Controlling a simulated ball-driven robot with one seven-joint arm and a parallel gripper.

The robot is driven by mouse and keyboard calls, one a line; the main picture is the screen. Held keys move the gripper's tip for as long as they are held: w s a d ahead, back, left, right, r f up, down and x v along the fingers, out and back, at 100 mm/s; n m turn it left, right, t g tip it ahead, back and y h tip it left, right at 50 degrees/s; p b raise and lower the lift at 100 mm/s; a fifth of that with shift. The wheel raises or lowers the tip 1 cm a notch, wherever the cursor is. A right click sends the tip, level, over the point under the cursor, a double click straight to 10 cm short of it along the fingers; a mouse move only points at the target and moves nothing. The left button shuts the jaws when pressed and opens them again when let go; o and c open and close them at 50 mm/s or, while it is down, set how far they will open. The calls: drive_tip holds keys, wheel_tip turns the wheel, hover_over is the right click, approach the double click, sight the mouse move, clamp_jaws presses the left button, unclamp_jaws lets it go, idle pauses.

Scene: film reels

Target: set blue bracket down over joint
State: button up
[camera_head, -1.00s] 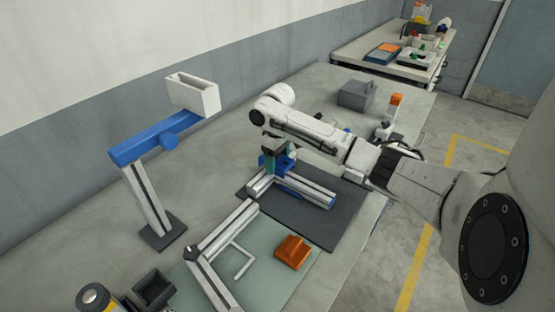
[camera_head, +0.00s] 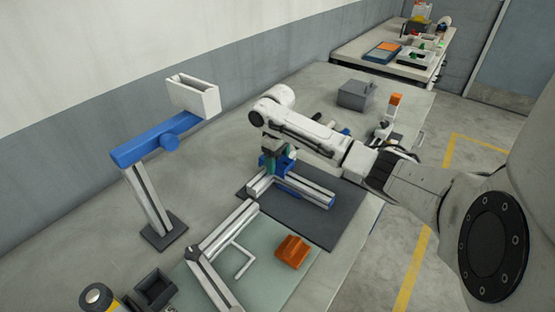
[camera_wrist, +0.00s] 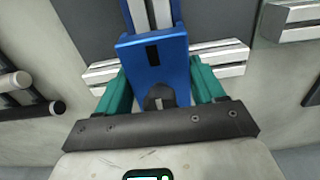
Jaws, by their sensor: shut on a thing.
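The blue bracket (camera_wrist: 153,62) is between the green fingers of my gripper (camera_wrist: 162,92) in the wrist view, with a dark slot in its face. My gripper is shut on it. In the head view the bracket (camera_head: 284,166) is at the corner where two aluminium profiles (camera_head: 310,190) meet on a dark mat. The profiles (camera_wrist: 222,52) run beyond and beside the bracket in the wrist view. I cannot tell whether the bracket touches them, and the joint itself is mostly hidden by the bracket and gripper.
The dark mat (camera_head: 340,218) lies under the profiles. An orange block (camera_head: 292,251) and a second profile corner (camera_head: 196,252) lie on a pale green mat nearer the front. A blue-armed stand (camera_head: 150,190) rises at left. A grey box (camera_head: 354,95) stands farther back.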

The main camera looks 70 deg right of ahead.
drive_tip(key=shift+f, duration=0.65)
idle(0.8)
drive_tip(key=shift+s+a+f+b, duration=0.1)
drive_tip(key=shift+f+b, duration=0.25)
drive_tip(key=shift+f, duration=0.1)
drive_tip(key=shift+s+a+f+b, duration=0.1)
drive_tip(key=shift+f+b, duration=0.25)
drive_tip(key=shift+f, duration=0.05)
idle(0.4)
drive_tip(key=o, duration=1.3)
drive_tip(key=shift+d+f, duration=0.1)
drive_tip(key=shift+o, duration=0.2)
drive_tip(key=shift+w, duration=0.1)
drive_tip(key=r, duration=1.1)
drive_tip(key=shift+d+r, duration=0.45)
drive_tip(key=shift+r, duration=0.45)
